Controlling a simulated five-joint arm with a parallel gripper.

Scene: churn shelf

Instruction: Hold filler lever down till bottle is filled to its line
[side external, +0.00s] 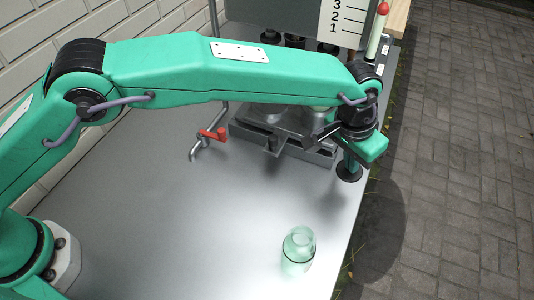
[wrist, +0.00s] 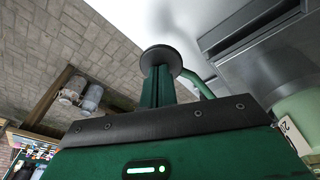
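A clear greenish bottle (side external: 298,248) stands upright on the metal bench, with a dark line around it; no liquid is discernible inside. A red-handled spout (side external: 208,136) is behind it to the left. A red-knobbed, pale green lever (side external: 376,33) stands at the back right. I cannot tell which of these is the filler lever. My gripper (side external: 347,165) is over the bench's right edge, apart from the bottle. In the wrist view, a dark disc on a green post (wrist: 160,60) shows above a dark bar; I cannot tell whether the jaws are open.
Metal trays (side external: 285,135) stand beside my gripper, partly behind my arm. A panel with a numbered scale (side external: 342,22) is at the back. The bench (side external: 200,230) is clear around the bottle. Brick paving (side external: 470,170) lies beyond its right edge. Two pale containers (wrist: 82,95) show in the wrist view.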

